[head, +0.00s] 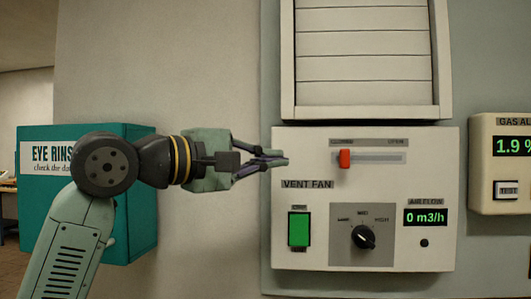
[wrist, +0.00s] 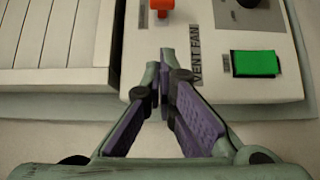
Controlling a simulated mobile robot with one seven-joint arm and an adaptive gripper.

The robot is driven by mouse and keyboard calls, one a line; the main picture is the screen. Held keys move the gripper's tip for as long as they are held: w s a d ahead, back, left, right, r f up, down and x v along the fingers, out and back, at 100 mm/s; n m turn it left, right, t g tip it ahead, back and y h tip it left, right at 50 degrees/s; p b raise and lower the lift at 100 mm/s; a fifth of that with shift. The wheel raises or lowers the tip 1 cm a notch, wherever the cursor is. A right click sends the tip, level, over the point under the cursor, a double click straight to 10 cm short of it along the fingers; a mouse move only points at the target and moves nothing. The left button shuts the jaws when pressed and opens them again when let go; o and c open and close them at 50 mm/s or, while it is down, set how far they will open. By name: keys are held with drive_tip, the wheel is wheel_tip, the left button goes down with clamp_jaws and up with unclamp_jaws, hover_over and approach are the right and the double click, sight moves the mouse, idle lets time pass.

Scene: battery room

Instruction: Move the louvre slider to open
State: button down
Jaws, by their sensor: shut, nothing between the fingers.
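The red louvre slider knob (head: 345,158) sits near the left end of its horizontal slot (head: 380,158), under the label that reads CLOSED at left and OPEN at right. The knob also shows at the top of the wrist view (wrist: 162,7). The louvre (head: 360,55) above the panel has its slats flat and closed. My gripper (head: 284,160) is shut and empty, at the left edge of the vent fan panel, left of the knob and at about its height in the head view. The fingertips are apart from the knob.
The vent fan panel (head: 310,255) carries a green switch (head: 299,229), a black rotary knob (head: 363,237) and an air flow display (head: 425,217) reading 0 m3/h. A gas alarm box (head: 503,195) is at right. A teal eye rinse box (head: 135,215) is behind my arm.

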drive_tip(key=p, duration=0.2)
approach(324, 157)
drive_tip(key=w+d, duration=0.2)
drive_tip(key=shift+w+d+r, duration=0.15)
drive_tip(key=shift+w+r, duration=0.05)
drive_tip(key=shift+w, duration=0.15)
drive_tip(key=d, duration=0.3)
drive_tip(key=shift+s+d+p, duration=0.1)
drive_tip(key=shift+s+p, duration=0.15)
drive_tip(key=shift+p, duration=0.05)
drive_tip(key=shift+s+d+f, duration=0.1)
drive_tip(key=shift+d+f, duration=0.05)
drive_tip(key=shift+d, duration=0.25)
drive_tip(key=shift+s+d, duration=0.1)
drive_tip(key=shift+d, duration=0.3)
drive_tip(key=d+b, duration=0.1)
drive_tip(key=d, duration=0.2)
drive_tip(key=s+d+b, duration=0.1)
drive_tip(key=d, duration=0.2)
drive_tip(key=s+d+b, duration=0.1)
drive_tip(key=d, duration=0.2)
drive_tip(key=shift+d, duration=0.25)
